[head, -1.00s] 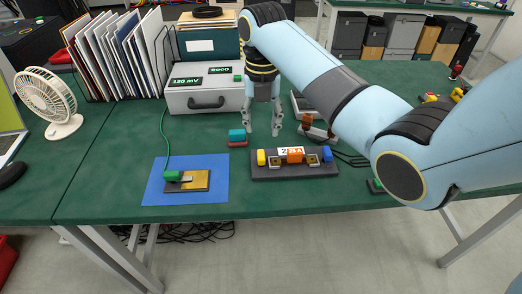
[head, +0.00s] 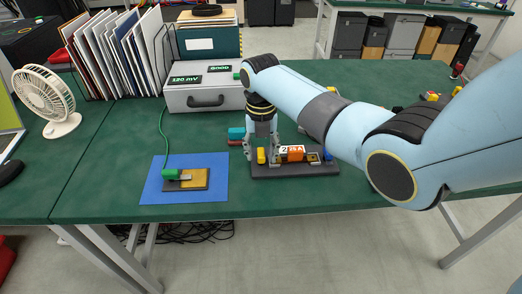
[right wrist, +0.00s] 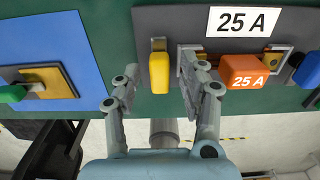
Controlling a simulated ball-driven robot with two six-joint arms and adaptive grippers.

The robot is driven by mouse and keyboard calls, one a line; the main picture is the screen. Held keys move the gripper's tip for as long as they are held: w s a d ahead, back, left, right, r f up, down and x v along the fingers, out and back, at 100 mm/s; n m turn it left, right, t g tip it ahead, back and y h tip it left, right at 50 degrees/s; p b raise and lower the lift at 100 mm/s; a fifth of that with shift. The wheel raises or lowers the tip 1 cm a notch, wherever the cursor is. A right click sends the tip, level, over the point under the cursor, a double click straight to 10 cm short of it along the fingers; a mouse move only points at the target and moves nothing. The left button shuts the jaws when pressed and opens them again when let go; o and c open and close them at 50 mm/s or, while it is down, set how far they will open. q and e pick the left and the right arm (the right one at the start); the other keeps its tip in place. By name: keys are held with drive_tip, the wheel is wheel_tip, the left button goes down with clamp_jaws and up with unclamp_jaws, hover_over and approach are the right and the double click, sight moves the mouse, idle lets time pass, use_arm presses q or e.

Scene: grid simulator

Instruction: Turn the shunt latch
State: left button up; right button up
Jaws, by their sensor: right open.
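The dark shunt base (head: 300,171) lies near the front of the green table; it also shows in the right wrist view (right wrist: 150,20). On it are an upright yellow lever (right wrist: 159,70) at the left, an orange block (right wrist: 243,74) marked 25 A, and a blue piece (right wrist: 307,70) at the right. Which piece is the latch is not labelled. My right gripper (right wrist: 158,82) is open, pointing down, with one finger left of the yellow lever and the other between it and the orange block. In the head view my right gripper (head: 261,157) is low over the base's left end.
A blue mat (head: 150,190) holding a grey and brass piece (head: 190,182) with a green plug lies left of the base. A grey meter box (head: 190,100) reading 120 mV stands behind. A teal and red block (head: 236,134) sits just behind the gripper.

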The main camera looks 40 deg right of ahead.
clamp_jaws()
